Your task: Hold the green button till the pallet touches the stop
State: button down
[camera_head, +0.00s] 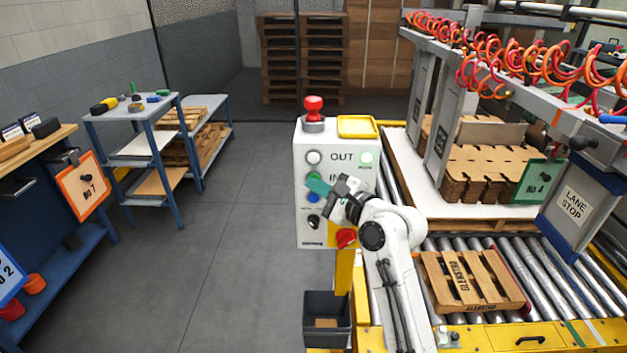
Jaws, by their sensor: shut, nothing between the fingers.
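A white control box (308,232) stands left of the roller lane, with the words OUT and IN on its face. The green button (313,178) shows in part at its left side, behind my fingertips. My gripper (318,187) is shut and empty, its teal tips at or just in front of that button; I cannot tell whether they press it. A wooden pallet (470,281) lies on the rollers right of my arm. The stop, a grey-blue block signed LANE STOP (573,207), hangs above and right of the pallet. Any contact between them cannot be made out.
A dark bin (326,304) hangs below. Cardboard blanks (480,172) are stacked behind the pallet.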

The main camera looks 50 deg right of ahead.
dwell(0.3)
jog(key=shift+s+a+p, duration=0.5)
jog(key=shift+a+p, duration=0.1)
jog(key=shift+a, duration=0.05)
jog(key=shift+s+a+p, duration=0.7)
jog(key=shift+s+a, duration=0.1)
jog(key=shift+a, duration=0.2)
jog(key=shift+s+a+p, duration=0.65)
jog(key=shift+s+a, duration=0.1)
jog(key=shift+a, duration=0.25)
